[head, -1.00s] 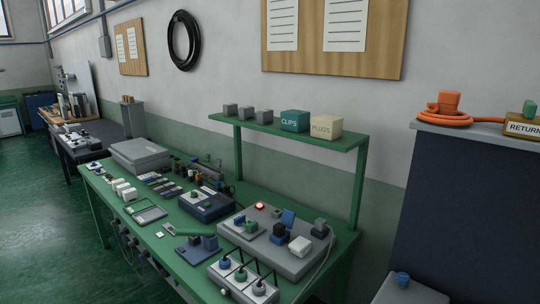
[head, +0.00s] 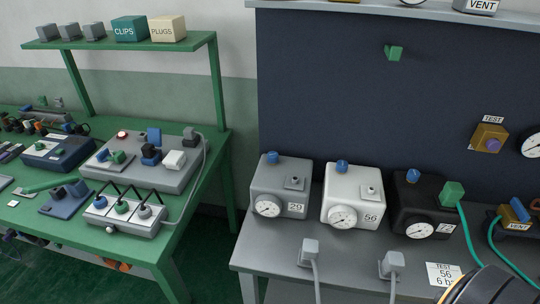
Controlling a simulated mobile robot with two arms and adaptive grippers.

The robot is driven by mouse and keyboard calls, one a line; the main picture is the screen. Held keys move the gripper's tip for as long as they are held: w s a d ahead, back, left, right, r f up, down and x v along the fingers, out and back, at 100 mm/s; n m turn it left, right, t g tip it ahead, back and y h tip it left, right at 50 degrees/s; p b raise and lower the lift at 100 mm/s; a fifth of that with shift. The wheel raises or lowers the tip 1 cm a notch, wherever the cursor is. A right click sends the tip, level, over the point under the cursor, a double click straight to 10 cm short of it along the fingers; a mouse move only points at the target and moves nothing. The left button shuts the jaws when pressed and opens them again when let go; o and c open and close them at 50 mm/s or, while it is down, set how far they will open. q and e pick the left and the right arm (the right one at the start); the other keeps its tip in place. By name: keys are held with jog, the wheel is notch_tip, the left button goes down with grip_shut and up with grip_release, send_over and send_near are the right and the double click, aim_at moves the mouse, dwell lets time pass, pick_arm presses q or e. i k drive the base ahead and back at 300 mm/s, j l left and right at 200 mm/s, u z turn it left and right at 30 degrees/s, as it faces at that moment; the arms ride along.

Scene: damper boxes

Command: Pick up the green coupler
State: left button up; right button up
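A green block-shaped coupler (head: 452,194) sits at the right side of the black box (head: 424,206) in the head view. A green hose (head: 468,236) runs down from it toward the lower right. The coupler appears to touch the box; I cannot tell how it is joined. Another small green piece (head: 393,52) is on the dark panel above.
A grey box (head: 280,190) and white box (head: 352,198) with gauges stand left of the black box on the grey bench (head: 262,248). Grey plugs (head: 310,248) with cables lie in front. A dark rounded part (head: 490,287) covers the lower right corner. The green bench (head: 205,190) is at left.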

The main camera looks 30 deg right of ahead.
aim_at(453, 191)
jog(key=z, duration=2.3)
